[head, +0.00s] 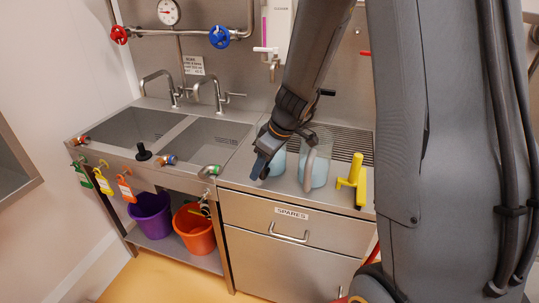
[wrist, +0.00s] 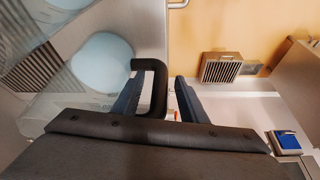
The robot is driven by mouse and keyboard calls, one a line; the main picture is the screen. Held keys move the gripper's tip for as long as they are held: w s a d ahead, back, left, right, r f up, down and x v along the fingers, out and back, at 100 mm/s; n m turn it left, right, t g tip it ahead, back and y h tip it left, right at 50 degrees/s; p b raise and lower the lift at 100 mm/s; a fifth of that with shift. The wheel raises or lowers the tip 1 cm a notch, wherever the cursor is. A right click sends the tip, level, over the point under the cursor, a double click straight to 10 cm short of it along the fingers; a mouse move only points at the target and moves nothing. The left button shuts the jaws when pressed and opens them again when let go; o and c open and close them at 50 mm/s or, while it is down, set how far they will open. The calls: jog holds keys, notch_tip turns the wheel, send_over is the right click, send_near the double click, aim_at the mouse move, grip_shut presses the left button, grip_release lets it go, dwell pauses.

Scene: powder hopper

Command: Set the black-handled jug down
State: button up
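My gripper (wrist: 160,95) looks open: one finger is inside the handle loop, and a gap shows between the handle and the other finger. In the head view my gripper (head: 262,160) is beside this jug (head: 279,164) at the steel worktop (head: 240,172). The jug looks upright on the worktop, but the gripper hides part of it and its handle.
A second clear jug with blue contents (head: 318,176) and a grey handle stands close on the right. Two sinks (head: 145,128) are on the left. Purple (head: 150,214) and orange (head: 194,230) buckets stand below.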

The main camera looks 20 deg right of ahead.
jog(key=shift+f, duration=0.15)
grip_shut()
jog(key=shift+w, duration=0.1)
dwell(0.4)
